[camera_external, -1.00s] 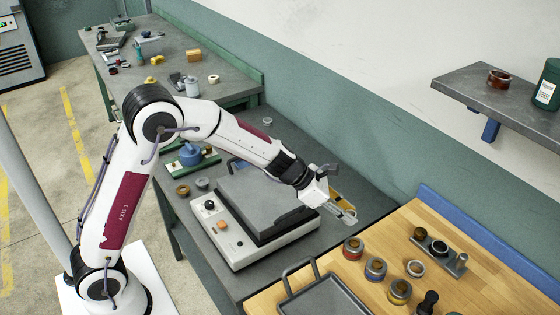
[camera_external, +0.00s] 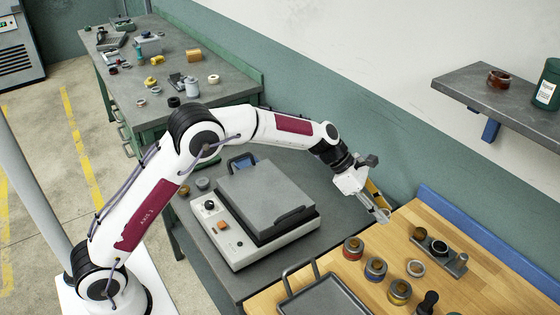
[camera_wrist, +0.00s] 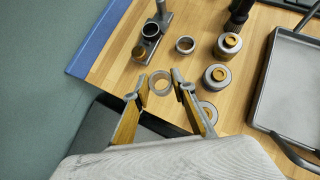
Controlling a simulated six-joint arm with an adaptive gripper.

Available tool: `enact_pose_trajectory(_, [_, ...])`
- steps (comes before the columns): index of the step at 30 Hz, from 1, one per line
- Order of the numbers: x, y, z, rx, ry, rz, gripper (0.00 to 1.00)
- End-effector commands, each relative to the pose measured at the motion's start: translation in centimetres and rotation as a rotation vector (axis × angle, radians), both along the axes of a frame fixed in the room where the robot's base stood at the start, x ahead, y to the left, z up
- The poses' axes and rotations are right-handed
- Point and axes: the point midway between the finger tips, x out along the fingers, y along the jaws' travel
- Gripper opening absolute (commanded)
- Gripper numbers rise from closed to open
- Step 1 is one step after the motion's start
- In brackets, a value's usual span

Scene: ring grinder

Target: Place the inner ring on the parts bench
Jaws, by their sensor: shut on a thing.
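My gripper (camera_external: 380,213) is over the left edge of the wooden bench (camera_external: 450,215), near its blue back strip. In the wrist view its two yellow-sided fingers (camera_wrist: 160,87) close on a pale metallic ring (camera_wrist: 160,83), which I take to be the inner ring. The ring is held at the fingertips with the wooden top behind it. In the external view the held ring is too small to make out.
A grey holder (camera_external: 440,252) with a dark ring and several orange-topped cylinders (camera_external: 376,269) stand on the wooden bench. A handled grey tray (camera_external: 325,297) is in front. A grey-lidded machine (camera_external: 262,205) stands left. A cluttered grey bench (camera_external: 225,95) is behind.

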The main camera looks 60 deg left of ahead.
Motion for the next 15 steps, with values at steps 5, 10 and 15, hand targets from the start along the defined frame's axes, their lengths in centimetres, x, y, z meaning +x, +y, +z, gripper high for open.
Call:
enact_pose_trajectory(5, [-0.41,-0.38,0.74,0.001,0.001,-0.035,0.02])
enact_pose_trajectory(10, [-0.8,-0.44,0.7,0.002,0.001,-0.028,0.02])
enact_pose_trajectory(15, [-0.91,-0.46,0.63,0.001,0.002,-0.023,0.02])
